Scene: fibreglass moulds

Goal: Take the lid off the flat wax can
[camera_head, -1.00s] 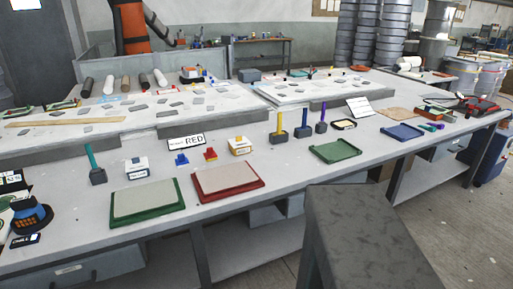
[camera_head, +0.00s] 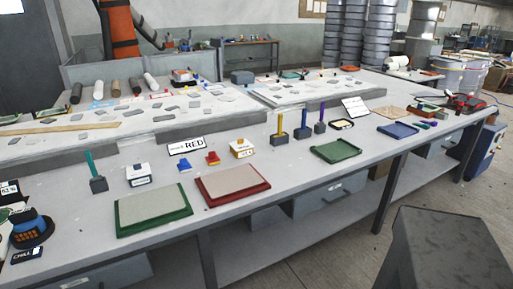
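My gripper is not in view. I cannot make out for certain a flat wax can or its lid at this distance. A dark round object with a blue top (camera_head: 31,229) stands at the left end of the near bench (camera_head: 85,222); I cannot tell what it is. A small dark-rimmed flat item with a pale middle (camera_head: 342,124) lies towards the bench's right half, too small to identify.
The bench carries a green-rimmed board (camera_head: 152,208), a red-rimmed board (camera_head: 231,184), a green tray (camera_head: 336,151), a blue tray (camera_head: 398,131) and several upright coloured-handled tools. A dark grey block (camera_head: 445,250) fills the lower right, possibly mine. Floor shows beside it.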

